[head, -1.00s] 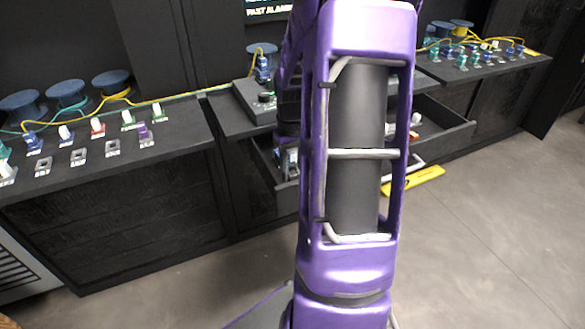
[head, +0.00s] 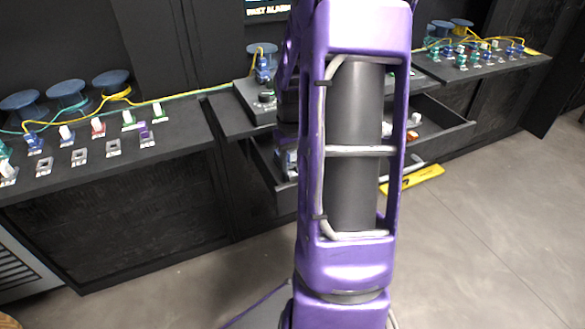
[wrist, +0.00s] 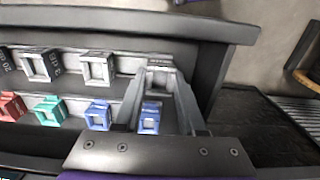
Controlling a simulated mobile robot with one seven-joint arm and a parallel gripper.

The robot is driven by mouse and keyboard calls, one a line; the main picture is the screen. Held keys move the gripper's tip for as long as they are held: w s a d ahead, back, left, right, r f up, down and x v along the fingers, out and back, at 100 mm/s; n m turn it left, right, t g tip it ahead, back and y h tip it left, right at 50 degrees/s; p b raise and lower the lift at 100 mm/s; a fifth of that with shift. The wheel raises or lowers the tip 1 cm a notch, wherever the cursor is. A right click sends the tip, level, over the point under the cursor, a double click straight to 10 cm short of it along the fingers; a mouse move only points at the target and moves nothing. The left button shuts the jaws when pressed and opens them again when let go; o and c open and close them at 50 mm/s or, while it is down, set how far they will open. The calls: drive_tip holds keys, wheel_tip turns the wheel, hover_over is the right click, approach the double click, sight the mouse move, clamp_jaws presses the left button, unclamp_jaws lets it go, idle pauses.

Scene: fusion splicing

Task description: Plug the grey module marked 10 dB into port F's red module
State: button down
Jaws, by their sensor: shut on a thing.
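In the wrist view my gripper (wrist: 160,68) is over a drawer, shut on a grey module (wrist: 160,80) in the row of grey modules. The module's marking cannot be read, and I cannot tell whether it is clear of the drawer floor. In the head view the purple arm hides my gripper. A red module (head: 98,130) with a white top stands among the ports on the left bench (head: 190,133). The port letters are too small to read.
Other grey modules (wrist: 98,68) stand left of my gripper. A red module (wrist: 12,106), a green module (wrist: 50,110) and blue modules (wrist: 97,116) stand nearer. The drawer wall (wrist: 130,20) runs behind. The splicer (head: 252,100) stands on the middle bench, with cable spools (head: 67,95) at left.

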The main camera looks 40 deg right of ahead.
sight(292, 173)
drive_tip(key=shift+f, duration=0.5)
drive_tip(key=shift+c, duration=2.1)
unclamp_jaws()
drive_tip(key=shift+r, duration=0.1)
wheel_tip(292, 173, up, 17)
drive_tip(key=p, duration=0.3)
drive_tip(key=shift+r, duration=0.15)
